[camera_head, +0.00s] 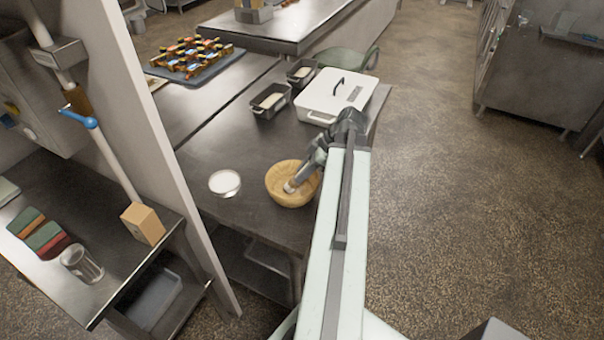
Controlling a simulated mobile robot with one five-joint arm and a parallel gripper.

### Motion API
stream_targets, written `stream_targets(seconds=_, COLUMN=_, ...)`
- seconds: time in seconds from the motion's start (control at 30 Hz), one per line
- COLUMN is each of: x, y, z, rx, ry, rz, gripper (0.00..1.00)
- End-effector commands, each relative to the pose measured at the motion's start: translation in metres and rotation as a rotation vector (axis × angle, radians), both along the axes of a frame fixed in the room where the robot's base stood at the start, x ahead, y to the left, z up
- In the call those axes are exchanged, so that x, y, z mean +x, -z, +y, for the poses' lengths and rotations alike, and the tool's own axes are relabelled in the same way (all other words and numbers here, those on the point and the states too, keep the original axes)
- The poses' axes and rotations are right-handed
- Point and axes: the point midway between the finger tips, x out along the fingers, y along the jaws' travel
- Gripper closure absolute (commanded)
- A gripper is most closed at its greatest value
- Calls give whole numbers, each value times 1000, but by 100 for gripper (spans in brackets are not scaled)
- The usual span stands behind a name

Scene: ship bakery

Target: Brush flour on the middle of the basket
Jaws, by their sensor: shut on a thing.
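A round tan basket (281,196) stands on the dark metal table near its front right edge. My gripper (299,180) reaches down over the basket from the upper right. It is shut on a brush (290,187), whose pale end is inside the basket near the middle. I cannot tell whether the brush touches the basket's bottom. A round white bowl of flour (225,183) stands on the table to the left of the basket, apart from it. Any flour in the basket is too small to make out.
A white lidded box (322,101) and two dark loaf tins (268,102) stand behind the basket. A tray (213,68) of small items lies farther back. A pale post (150,125) separates this table from the left counter (101,291). The floor on the right is clear.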

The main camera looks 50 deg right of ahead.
Motion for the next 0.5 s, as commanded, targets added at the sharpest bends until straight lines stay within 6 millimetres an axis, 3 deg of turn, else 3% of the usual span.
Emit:
stream_targets(seconds=0.23, x=9, y=1, z=-27, rx=0, ry=1, rz=0, gripper=100)
stream_targets(seconds=0.5, x=10, y=-1, z=-29, rx=0, ry=1, rz=0, gripper=100)
